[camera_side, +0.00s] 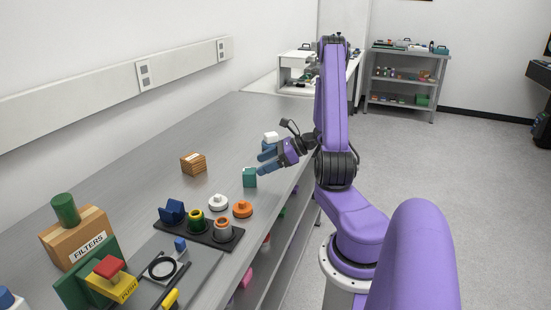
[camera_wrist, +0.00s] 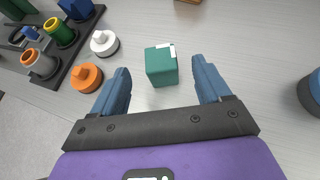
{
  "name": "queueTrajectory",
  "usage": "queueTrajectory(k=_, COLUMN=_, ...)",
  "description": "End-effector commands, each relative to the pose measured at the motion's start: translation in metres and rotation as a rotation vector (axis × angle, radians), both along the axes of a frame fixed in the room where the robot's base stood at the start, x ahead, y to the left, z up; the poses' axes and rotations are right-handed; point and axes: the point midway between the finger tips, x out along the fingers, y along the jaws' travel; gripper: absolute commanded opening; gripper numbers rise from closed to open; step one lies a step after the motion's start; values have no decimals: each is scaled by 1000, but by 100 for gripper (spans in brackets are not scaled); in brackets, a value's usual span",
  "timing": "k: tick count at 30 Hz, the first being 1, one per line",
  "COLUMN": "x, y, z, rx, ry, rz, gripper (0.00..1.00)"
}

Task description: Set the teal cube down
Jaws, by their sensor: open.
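The teal cube (camera_side: 250,178) stands on the grey bench in the side view, near the bench's right edge. In the wrist view the teal cube (camera_wrist: 161,67) shows a white mark on its top edge and lies just ahead of the fingertips, between their lines. My gripper (camera_side: 264,161) is open, with blue fingers, and is just right of the cube in the side view. In the wrist view my gripper (camera_wrist: 161,75) has its two fingers wide apart, one on each side, with nothing between them touching.
A white knobbed piece (camera_wrist: 104,42) and an orange one (camera_wrist: 86,77) stand left of the cube. A dark tray (camera_side: 199,232) holds blue, green and orange-grey parts. A wooden block (camera_side: 193,163) sits farther left on the bench. Bare bench surrounds the cube.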

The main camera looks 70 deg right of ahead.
Motion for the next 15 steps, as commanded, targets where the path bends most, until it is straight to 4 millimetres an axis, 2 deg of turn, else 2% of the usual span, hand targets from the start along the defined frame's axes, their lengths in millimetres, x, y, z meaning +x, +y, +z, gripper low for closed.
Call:
queueTrajectory(k=3, x=-17, y=-8, z=10, rx=-3, ry=-1, rz=-4, gripper=77)
queueTrajectory(k=10, x=-32, y=-12, z=19, rx=-1, ry=0, rz=4, gripper=77)
queueTrajectory(k=13, x=-28, y=-3, z=22, rx=-16, ry=4, rz=60, gripper=77)
queueTrajectory(k=15, x=-20, y=13, z=24, rx=-41, ry=7, rz=146, gripper=77)
